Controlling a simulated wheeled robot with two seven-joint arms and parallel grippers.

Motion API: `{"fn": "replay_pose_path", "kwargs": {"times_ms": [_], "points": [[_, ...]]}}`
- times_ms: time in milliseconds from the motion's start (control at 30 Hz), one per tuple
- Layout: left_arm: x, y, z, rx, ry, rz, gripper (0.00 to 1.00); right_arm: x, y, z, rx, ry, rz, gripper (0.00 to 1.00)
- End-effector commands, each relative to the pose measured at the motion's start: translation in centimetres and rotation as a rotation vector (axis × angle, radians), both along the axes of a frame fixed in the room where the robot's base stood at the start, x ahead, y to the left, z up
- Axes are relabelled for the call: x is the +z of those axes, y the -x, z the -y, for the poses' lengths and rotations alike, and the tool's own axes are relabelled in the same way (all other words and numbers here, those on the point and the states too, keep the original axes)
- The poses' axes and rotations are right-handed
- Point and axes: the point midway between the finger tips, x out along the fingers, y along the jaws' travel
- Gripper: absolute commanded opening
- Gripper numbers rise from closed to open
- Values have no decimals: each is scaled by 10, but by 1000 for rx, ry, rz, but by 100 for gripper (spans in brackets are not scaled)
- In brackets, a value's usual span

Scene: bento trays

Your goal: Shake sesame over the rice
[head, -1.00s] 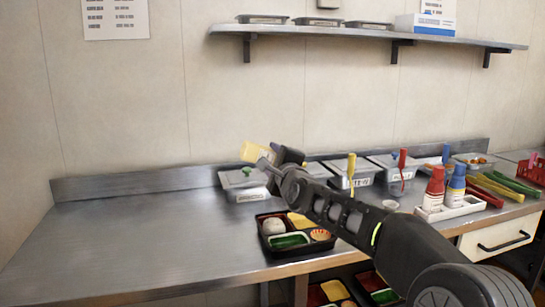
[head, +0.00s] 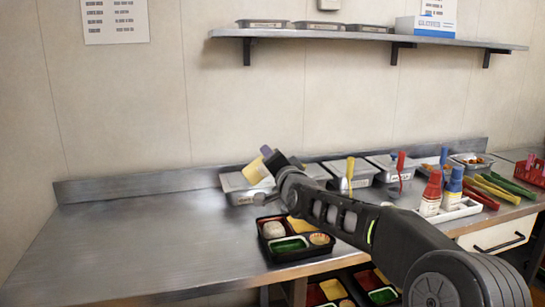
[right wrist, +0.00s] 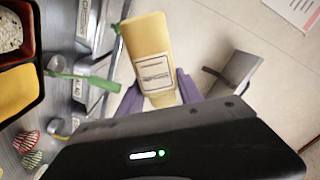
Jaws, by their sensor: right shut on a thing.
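My right gripper (head: 268,156) is shut on a yellow sesame shaker (head: 256,170), above the counter and behind the bento tray. In the right wrist view the shaker (right wrist: 153,52) shows a pale label, with the purple fingers on either side of it. The black bento tray (head: 291,260) stands near the counter's front edge. White rice (head: 273,229) lies in its back left compartment, with green, yellow and orange food in the others. The rice also shows in the right wrist view (right wrist: 9,30), dotted with dark specks. My left gripper is out of view.
Lidded metal containers (head: 352,177) line the back of the counter, some with coloured handles. A red bottle (head: 432,193) and a blue bottle (head: 453,187) stand in a white caddy at the right. The counter's left side (head: 150,235) is clear.

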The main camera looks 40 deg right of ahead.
Motion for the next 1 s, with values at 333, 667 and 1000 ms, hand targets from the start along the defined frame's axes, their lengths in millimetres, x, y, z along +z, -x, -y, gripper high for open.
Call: {"fn": "replay_pose_path", "kwargs": {"times_ms": [333,667,1000], "points": [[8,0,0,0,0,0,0,5,0,0,0,101,-35,34],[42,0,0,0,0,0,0,16,0,0,0,694,-243,34],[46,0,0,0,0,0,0,15,0,0,-1,911,-317,34]]}}
